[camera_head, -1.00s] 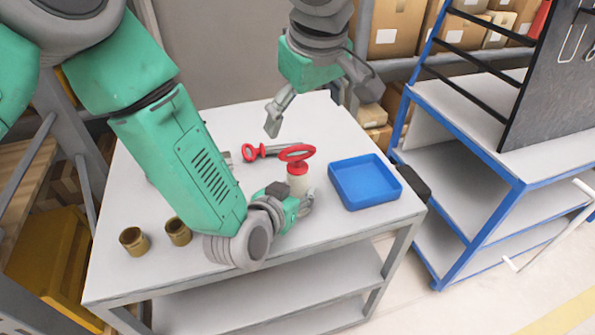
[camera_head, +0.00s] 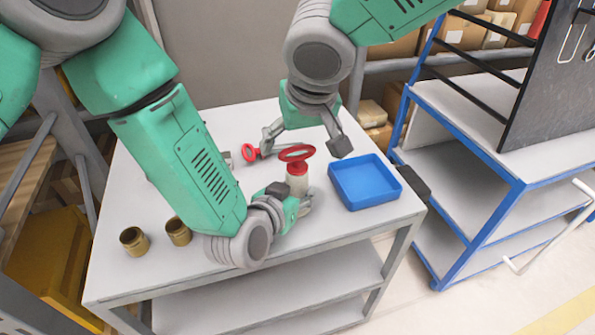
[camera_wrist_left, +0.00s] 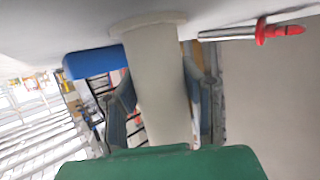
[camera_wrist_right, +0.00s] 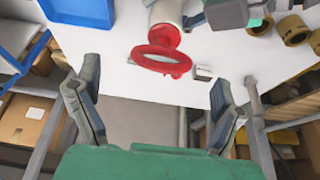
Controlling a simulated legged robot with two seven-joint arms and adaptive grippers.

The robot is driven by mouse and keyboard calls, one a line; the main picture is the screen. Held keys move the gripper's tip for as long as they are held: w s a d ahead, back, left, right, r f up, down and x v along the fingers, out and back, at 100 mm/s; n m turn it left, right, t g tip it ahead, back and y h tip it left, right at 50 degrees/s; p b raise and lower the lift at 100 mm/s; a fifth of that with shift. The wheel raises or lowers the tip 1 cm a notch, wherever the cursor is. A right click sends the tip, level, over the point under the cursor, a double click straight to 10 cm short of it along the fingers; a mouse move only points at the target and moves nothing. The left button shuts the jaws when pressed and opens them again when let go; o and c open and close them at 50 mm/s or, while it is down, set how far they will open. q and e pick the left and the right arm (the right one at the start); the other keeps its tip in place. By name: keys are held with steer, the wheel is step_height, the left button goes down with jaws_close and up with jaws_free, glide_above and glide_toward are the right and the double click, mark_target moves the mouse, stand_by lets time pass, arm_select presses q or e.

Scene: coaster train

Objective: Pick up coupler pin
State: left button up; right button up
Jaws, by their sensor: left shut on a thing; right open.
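A white cylinder with a red neck and a red ring (camera_head: 297,154) on top stands upright on the table. My left gripper (camera_head: 300,205) is shut on the white cylinder (camera_wrist_left: 158,75). A metal rod with a red ringed end (camera_head: 249,152) lies on the table behind it, partly hidden by my right gripper; it also shows in the left wrist view (camera_wrist_left: 228,34). Which of these is the coupler pin I cannot tell. My right gripper (camera_head: 303,143) is open and empty, its fingers spread above the table near the ring. In the right wrist view the ring (camera_wrist_right: 155,60) is ahead of its fingers.
A blue tray (camera_head: 366,204) sits at the table's right edge. A small grey block (camera_wrist_right: 203,72) lies near the ring in the right wrist view. A blue-framed bench (camera_head: 470,165) stands to the right.

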mark_target(298, 148)
steer(key=x, duration=0.4)
steer(key=shift+a, duration=0.1)
steer(key=c, duration=1.8)
steer(key=shift+o, duration=0.2)
steer(key=shift+r, duration=0.1)
step_height(298, 148, up, 18)
arm_select(q)
steer(key=o, duration=1.3)
